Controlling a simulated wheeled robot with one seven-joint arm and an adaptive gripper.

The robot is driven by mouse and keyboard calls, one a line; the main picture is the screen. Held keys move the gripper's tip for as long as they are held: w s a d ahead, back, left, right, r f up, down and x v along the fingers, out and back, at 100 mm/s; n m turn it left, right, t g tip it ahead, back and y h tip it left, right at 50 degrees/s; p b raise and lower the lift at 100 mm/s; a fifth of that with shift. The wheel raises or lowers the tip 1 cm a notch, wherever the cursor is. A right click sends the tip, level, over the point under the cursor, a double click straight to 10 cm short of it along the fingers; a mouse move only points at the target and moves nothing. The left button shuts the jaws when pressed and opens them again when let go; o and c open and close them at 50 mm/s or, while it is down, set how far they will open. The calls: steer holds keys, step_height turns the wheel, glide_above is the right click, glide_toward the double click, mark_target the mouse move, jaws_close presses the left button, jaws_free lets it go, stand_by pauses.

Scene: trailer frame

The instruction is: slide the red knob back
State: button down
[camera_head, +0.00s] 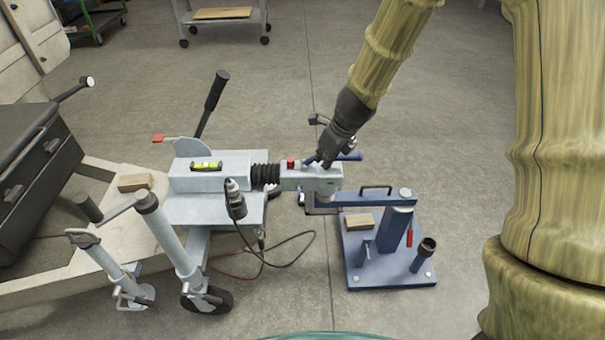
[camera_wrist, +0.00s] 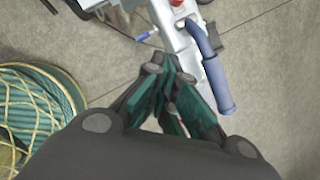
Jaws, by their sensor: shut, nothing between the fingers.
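The small red knob (camera_head: 291,162) stands up on the light grey coupling head (camera_head: 322,180), just ahead of the black rubber bellows (camera_head: 265,174). My gripper (camera_head: 317,162) is over the coupling head, a little right of the knob, fingers pointing down and left. In the wrist view my gripper (camera_wrist: 158,68) has its fingers together and holds nothing. The knob (camera_wrist: 176,3) is cut by the top edge there, beyond the fingertips. A gap shows between fingertips and knob in that view. Whether the fingers touch the coupling head is unclear.
A blue bar handle (camera_wrist: 212,70) lies beside the fingers. A blue stand (camera_head: 385,270) with upright posts is to the right of the coupling. Open floor lies behind.

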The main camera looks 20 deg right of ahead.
mark_target(292, 164)
steer(key=shift+w+a+r+m, duration=0.1)
steer(key=shift+w+r+m, duration=0.25)
steer(key=shift+r, duration=0.1)
steer(key=shift+f, duration=0.15)
steer(key=b+x, duration=0.1)
steer(key=x, duration=0.2)
steer(key=w+b+x, duration=0.1)
steer(key=x, duration=0.3)
steer(key=b+x, duration=0.1)
steer(key=x, duration=0.2)
steer(key=shift+w+a+b, duration=0.25)
steer(key=shift+a+b, duration=0.15)
steer(key=shift+a, duration=0.05)
steer(key=shift+w+a, duration=0.35)
steer(key=shift+w, duration=0.2)
steer(key=shift+w+a, duration=0.35)
steer(key=shift+w, duration=0.15)
